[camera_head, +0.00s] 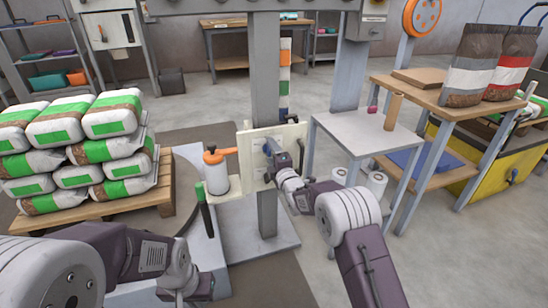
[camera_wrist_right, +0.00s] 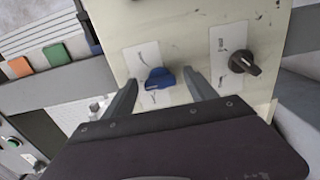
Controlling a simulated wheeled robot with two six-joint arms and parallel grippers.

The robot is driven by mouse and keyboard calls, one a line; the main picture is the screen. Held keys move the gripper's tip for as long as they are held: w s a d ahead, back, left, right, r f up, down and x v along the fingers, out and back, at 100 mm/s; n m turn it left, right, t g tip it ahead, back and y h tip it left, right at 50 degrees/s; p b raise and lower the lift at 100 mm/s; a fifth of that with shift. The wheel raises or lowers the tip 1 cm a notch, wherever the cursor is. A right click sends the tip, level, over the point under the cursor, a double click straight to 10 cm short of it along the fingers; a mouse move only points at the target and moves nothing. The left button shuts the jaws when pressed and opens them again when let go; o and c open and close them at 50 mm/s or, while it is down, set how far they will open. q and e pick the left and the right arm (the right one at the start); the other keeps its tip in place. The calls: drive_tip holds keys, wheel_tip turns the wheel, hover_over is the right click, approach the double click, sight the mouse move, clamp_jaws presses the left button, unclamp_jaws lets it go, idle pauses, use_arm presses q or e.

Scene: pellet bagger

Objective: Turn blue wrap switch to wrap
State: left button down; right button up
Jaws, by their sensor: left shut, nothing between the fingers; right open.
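The blue wrap switch (camera_wrist_right: 158,77) is a blue knob on a small white label plate on a cream panel (camera_wrist_right: 190,35). In the right wrist view its grip lies roughly level across the picture. My right gripper (camera_wrist_right: 160,80) is open, with one fingertip on each side of the knob; I cannot tell whether they touch it. In the head view the right gripper (camera_head: 270,150) is at the panel (camera_head: 249,160) and hides most of the switch. My left gripper (camera_head: 196,288) is low at the front, away from the panel, shut and empty.
A black knob (camera_wrist_right: 245,62) sits right of the blue one on the same panel. A white roll with an orange handle (camera_head: 216,172) and a green-handled tool (camera_head: 202,205) stand left of it. A pallet of bags (camera_head: 90,212) is at left, a small table (camera_head: 360,130) at right.

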drive_tip(key=b+v, duration=0.5)
drive_tip(key=v, duration=0.3)
drive_tip(key=shift+s, duration=0.4)
drive_tip(key=shift+d+r, duration=0.1)
drive_tip(key=shift+d, duration=0.05)
